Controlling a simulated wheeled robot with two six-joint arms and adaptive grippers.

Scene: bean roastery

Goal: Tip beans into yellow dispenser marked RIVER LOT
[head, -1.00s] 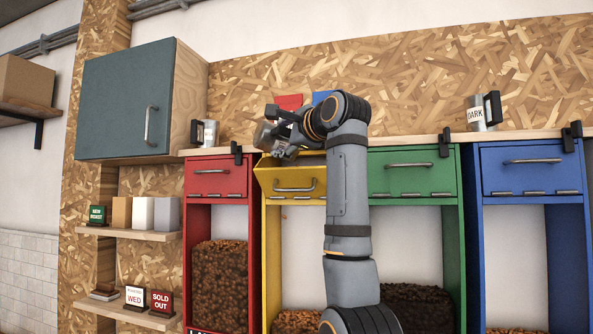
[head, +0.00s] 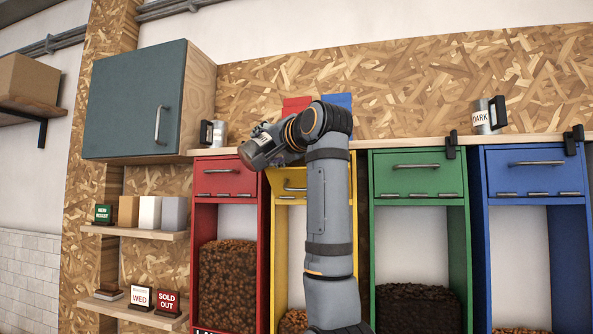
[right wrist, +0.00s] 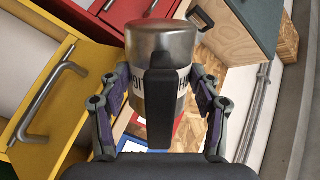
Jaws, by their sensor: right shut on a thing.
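The yellow dispenser (head: 264,252) stands between the red and green ones, partly hidden by my right arm. Its top hatch (head: 278,176) is tilted outward, and a low heap of orange-brown beans (head: 293,320) shows in its bay. No RIVER LOT marking is readable. My right gripper (head: 272,141) is shut on a metal jug (head: 254,154) with a white label and black handle. The jug is tilted in front of the red-yellow border at counter height. In the right wrist view the jug (right wrist: 160,42) sits between the fingers (right wrist: 160,88); its contents are hidden. My left gripper is not in view.
Red (head: 226,176), green (head: 419,172) and blue (head: 530,168) dispensers have shut hatches. Other jugs stand on top at left (head: 217,133) and right (head: 486,117). A teal cupboard (head: 136,100) hangs at upper left, near the held jug.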

